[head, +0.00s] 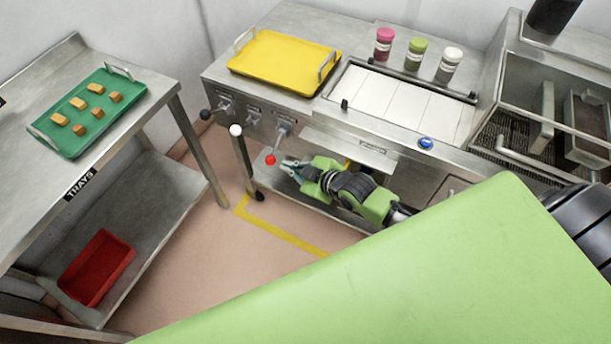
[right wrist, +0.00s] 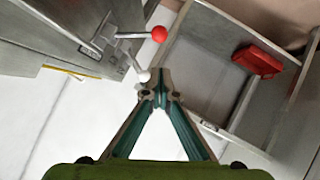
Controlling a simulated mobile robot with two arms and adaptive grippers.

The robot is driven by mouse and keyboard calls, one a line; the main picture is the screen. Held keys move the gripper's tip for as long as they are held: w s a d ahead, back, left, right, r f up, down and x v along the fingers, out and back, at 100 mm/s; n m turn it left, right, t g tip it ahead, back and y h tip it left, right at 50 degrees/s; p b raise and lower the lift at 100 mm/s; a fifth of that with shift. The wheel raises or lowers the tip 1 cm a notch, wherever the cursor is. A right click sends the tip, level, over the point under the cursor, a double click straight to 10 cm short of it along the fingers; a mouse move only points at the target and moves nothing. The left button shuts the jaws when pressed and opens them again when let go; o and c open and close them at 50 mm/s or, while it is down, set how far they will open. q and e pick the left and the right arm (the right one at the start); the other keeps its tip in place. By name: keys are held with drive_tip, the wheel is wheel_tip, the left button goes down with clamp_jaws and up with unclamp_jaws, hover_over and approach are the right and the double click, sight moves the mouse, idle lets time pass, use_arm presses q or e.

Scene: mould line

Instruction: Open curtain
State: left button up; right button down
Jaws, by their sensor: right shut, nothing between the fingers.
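No hanging curtain can be made out for certain. White slatted panels (head: 395,103) lie flat in the top of the steel machine (head: 335,50). Its front has several levers, with a black knob (head: 205,114), a white knob (head: 236,130) and a red knob (head: 270,159). My right gripper (head: 284,165) is shut and empty, just right of the red knob. In the right wrist view, the shut fingertips (right wrist: 154,84) are close to the white knob (right wrist: 143,76), with the red knob (right wrist: 159,34) beyond; contact cannot be told. My left gripper is not in view.
A yellow tray (head: 283,60) and several capped jars (head: 418,53) stand on the machine. A steel table (head: 135,62) at left holds a green tray (head: 88,112) of small blocks. A red bin (head: 97,268) is on its lower shelf. Pink floor (head: 215,270) lies between.

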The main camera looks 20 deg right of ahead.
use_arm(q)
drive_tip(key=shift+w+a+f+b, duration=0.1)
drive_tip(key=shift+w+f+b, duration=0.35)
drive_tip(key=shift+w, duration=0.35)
use_arm(e)
drive_tip(key=v, duration=0.6)
drive_tip(key=shift+s+a+f, duration=0.2)
drive_tip(key=shift+s+a, duration=0.05)
drive_tip(key=shift+a, duration=0.05)
